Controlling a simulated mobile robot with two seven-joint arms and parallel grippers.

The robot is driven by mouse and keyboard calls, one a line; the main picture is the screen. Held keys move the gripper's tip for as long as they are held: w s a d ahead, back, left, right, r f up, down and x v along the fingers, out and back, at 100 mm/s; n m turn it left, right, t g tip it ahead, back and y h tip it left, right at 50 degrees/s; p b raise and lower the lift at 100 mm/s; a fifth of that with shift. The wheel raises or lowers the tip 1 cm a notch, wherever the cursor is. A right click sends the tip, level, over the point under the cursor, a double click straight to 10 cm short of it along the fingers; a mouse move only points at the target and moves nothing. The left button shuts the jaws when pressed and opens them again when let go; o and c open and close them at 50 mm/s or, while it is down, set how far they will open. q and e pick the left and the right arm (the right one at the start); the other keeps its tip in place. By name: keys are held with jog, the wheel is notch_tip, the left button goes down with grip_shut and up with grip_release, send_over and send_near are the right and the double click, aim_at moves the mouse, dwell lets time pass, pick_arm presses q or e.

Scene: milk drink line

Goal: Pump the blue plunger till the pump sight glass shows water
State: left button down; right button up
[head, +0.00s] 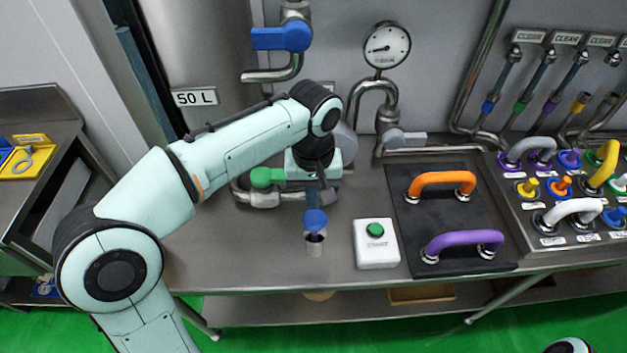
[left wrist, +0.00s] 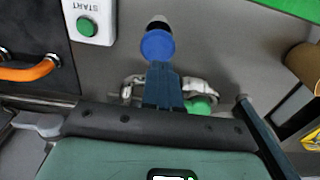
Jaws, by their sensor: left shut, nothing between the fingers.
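The blue plunger (head: 316,221) has a round blue top and stands on a short steel cylinder (head: 315,245) near the front of the steel bench. It also shows in the left wrist view as a blue disc (left wrist: 158,46). My left gripper (head: 315,206) is shut and empty, its dark fingers pointing down at the plunger's top. The fingertips (left wrist: 161,66) overlap the disc's edge in the left wrist view; I cannot tell whether they touch it. I cannot make out a pump sight glass or any water. My right gripper is out of view.
A white START box (head: 376,254) with a green button stands right of the plunger. Beyond it is a black mat (head: 449,212) with orange and purple handles. Green-handled pipework (head: 264,178) lies behind my left gripper. A gauge (head: 387,46) is on the wall.

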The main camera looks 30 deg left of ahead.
aim_at(313, 218)
pick_arm(q)
jog(key=shift+f+b, duration=0.3)
jog(key=shift+f, duration=2.2)
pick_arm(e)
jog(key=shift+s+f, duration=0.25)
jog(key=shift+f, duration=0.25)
pick_arm(q)
notch_tip(313, 218, down, 4)
jog(key=shift+f+b, duration=0.1)
jog(key=shift+b, duration=1.05)
jog(key=shift+s, duration=0.1)
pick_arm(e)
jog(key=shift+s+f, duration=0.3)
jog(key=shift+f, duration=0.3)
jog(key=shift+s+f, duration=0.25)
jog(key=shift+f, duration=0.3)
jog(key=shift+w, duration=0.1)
